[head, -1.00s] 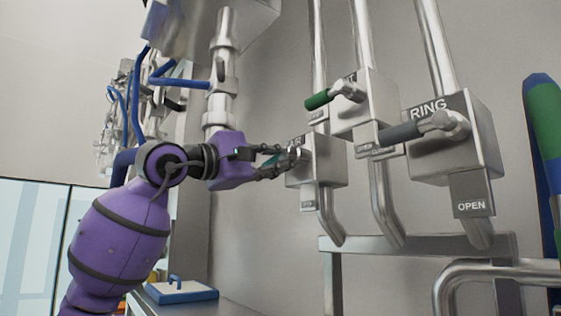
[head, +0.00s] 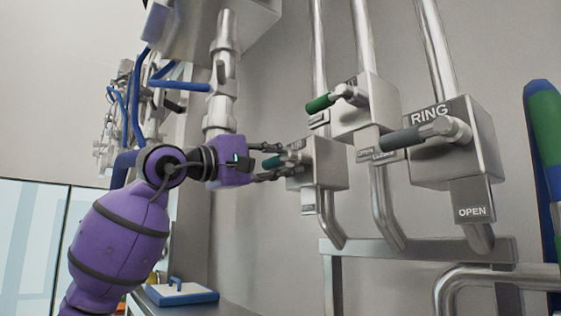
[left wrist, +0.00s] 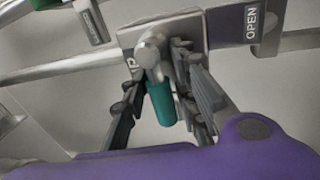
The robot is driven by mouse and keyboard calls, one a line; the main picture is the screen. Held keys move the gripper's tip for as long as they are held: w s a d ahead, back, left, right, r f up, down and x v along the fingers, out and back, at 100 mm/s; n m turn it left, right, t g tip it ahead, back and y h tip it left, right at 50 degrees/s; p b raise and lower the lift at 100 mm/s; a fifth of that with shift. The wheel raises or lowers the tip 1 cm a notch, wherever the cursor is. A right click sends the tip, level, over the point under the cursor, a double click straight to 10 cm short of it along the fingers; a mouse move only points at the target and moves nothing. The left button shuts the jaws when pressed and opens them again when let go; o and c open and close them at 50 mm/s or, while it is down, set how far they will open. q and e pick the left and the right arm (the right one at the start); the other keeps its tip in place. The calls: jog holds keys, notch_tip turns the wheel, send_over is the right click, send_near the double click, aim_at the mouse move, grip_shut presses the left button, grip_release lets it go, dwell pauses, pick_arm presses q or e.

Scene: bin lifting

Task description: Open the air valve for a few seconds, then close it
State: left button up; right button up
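The air valve is a grey metal box (head: 322,165) on a vertical pipe, the lowest of three valve boxes in the head view. Its teal handle (head: 271,162) points left, away from the OPEN plate (head: 308,201) below the box. My left gripper (head: 282,160) is open, with one finger above the handle and one below. In the left wrist view the teal handle (left wrist: 160,102) lies between the two spread fingers, with space visible on both sides. The OPEN plate (left wrist: 250,24) shows at upper right there. My right gripper is not in view.
A valve with a green handle (head: 320,103) and the RING valve with a grey handle (head: 400,139) sit close by on the right. A metal rail (head: 420,246) runs below them. A blue-edged tray (head: 178,293) rests on the counter at lower left.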

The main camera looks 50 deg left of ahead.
pick_arm(q)
jog(key=shift+o, duration=0.7)
jog(key=shift+s, duration=0.2)
jog(key=v, duration=1.1)
jog(key=shift+s, duration=0.4)
